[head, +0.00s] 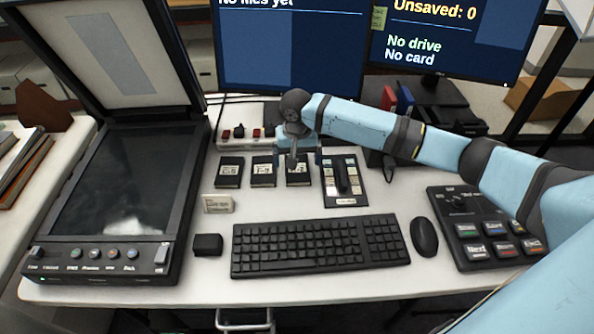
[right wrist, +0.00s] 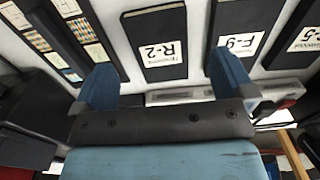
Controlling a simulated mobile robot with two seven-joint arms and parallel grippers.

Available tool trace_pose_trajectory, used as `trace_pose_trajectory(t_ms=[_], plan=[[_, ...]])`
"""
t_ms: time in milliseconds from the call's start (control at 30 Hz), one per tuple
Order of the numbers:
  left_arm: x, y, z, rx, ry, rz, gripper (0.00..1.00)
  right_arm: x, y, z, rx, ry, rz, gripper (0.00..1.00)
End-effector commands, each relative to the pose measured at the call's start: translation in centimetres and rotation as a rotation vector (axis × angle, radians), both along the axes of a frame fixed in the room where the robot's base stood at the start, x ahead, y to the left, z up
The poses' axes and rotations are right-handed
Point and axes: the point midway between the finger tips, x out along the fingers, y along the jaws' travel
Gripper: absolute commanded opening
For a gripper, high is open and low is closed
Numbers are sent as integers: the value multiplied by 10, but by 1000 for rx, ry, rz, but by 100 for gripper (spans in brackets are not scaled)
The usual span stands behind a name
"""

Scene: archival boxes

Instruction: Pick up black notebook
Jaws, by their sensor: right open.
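Three flat black notebook-like items with white labels lie in a row behind the keyboard. The right one, labelled R-2 (head: 298,179), is partly hidden under my right gripper (head: 297,162). In the right wrist view the R-2 item (right wrist: 150,25) lies beyond the gap between the blue fingers of my open right gripper (right wrist: 165,84), with nothing between them. The middle item, F-9 (head: 263,175), and the left item (head: 229,172) lie beside it. I cannot tell which one the task names. My left gripper is not in view.
A black keyboard (head: 318,247) and mouse (head: 424,237) lie in front. A flatbed scanner (head: 125,180) with raised lid stands left. A black tray of small labelled pieces (head: 344,180) lies right of the row. Two monitors (head: 290,50) stand behind; a button panel (head: 485,228) is at right.

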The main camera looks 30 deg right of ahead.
Motion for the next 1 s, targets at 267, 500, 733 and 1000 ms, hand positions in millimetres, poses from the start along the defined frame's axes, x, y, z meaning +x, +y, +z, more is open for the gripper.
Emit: trace_pose_trajectory(t_ms=[267, 500, 733, 1000], plan=[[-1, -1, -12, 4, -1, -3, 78, -1, -2, -39, -1, 2, 0, 100], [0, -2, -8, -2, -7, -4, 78, -1, -2, -49, 0, -1, 1, 100], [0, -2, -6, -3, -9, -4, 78, -1, -2, -49, 0, 0, 1, 66], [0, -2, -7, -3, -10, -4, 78, -1, -2, -49, 0, -1, 1, 46]])
